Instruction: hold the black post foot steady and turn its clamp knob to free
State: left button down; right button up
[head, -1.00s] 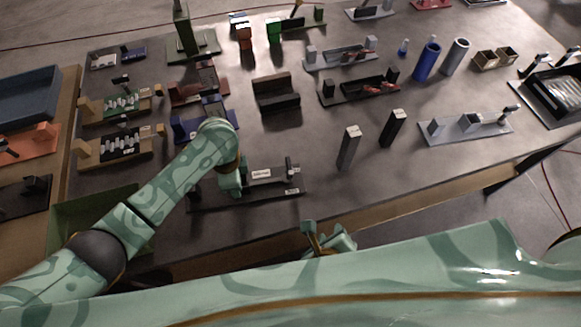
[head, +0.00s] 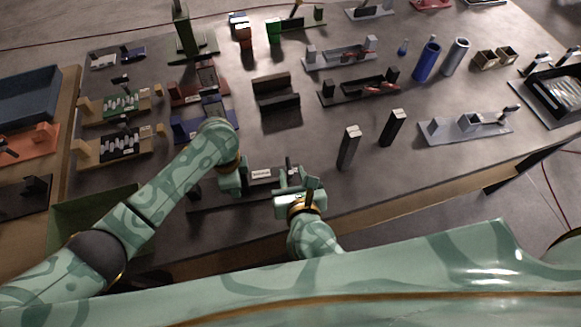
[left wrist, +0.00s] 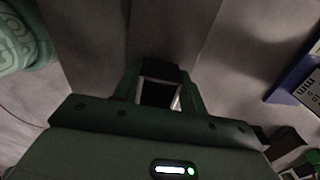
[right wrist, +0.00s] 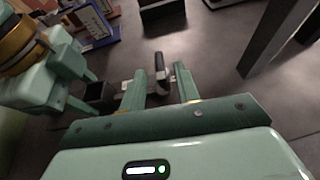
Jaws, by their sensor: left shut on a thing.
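The black post foot (head: 215,202) lies near the table's front edge, a long dark base with a pale-labelled block (head: 261,174) on it. My left gripper (head: 238,182) is shut at the foot's left part; in the left wrist view a black block (left wrist: 158,95) sits between its fingers (left wrist: 160,88). An upright black piece, apparently the clamp knob (right wrist: 160,68), stands at the foot's other end. My right gripper (head: 297,186) is just in front of that end. In the right wrist view its fingers (right wrist: 160,88) are spread, with the knob ahead of the gap, seemingly untouched.
Two dark upright posts (head: 348,148) (head: 392,128) stand to the right of the foot. A blue fixture (head: 190,128) and a black block stand (head: 276,95) lie behind it. A green bin (head: 75,215) is at the left.

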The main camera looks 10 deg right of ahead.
jog(key=shift+x, duration=1.45)
grip_shut()
jog(key=shift+n+y, duration=0.3)
jog(key=shift+y, duration=0.1)
jog(key=n+y, duration=0.3)
jog(key=n+g+y, duration=0.1)
jog(key=y, duration=0.1)
jog(key=shift+w+d, duration=0.1)
jog(key=shift+d, duration=0.25)
jog(key=shift+w+d+n+g+y, duration=0.1)
jog(key=shift+n+g+y, duration=1.3)
jog(key=shift+n+y, duration=0.55)
jog(key=shift+n, duration=0.25)
